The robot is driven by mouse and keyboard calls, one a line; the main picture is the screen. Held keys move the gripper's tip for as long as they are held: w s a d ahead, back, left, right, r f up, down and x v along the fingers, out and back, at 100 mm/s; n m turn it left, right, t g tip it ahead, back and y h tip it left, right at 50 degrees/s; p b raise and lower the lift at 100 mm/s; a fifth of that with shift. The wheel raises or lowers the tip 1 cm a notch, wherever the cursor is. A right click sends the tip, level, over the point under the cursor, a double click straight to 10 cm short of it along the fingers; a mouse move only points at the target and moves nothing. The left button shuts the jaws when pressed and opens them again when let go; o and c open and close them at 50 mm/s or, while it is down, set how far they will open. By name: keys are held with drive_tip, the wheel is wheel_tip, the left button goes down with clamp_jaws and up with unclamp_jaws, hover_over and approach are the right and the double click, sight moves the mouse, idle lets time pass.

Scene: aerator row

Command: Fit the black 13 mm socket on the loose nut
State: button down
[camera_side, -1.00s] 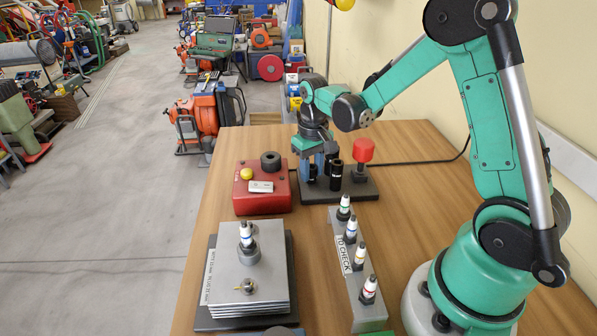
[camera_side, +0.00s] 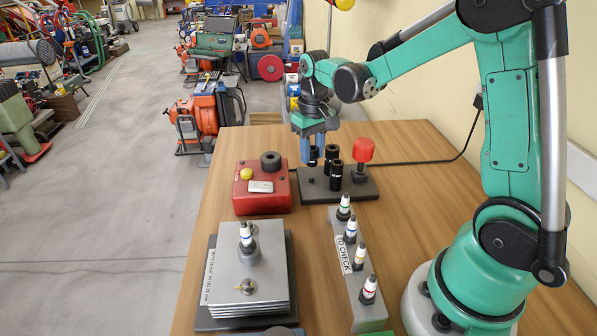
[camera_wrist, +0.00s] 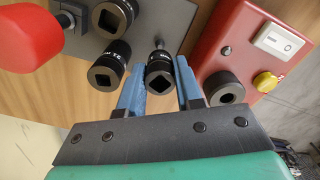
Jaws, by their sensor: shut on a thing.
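My gripper (camera_side: 308,152) is shut on a black socket (camera_wrist: 161,72), with its blue fingers on either side of the socket. The held socket hangs above the dark rack (camera_side: 312,186). Two other black sockets, a near one (camera_side: 336,174) and a farther one (camera_side: 331,154), stand upright on the rack to its right. They also show in the wrist view, left of the held one.
A red-capped post (camera_side: 363,151) stands at the rack's right. A red box (camera_side: 262,200) with a yellow button stands left of the rack. A white-and-blue plug (camera_side: 246,235) rises from the stack.

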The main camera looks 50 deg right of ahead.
wheel_tip(320, 180, up, 12)
drive_tip(key=n, duration=1.2)
hover_over(247, 280)
wheel_tip(247, 280, down, 4)
drive_tip(key=f, duration=0.1)
drive_tip(key=shift+f, duration=3.6)
drive_tip(key=shift+f, duration=0.3)
drive_tip(key=c, duration=0.5)
unclamp_jaws()
drive_tip(key=shift+r, duration=0.1)
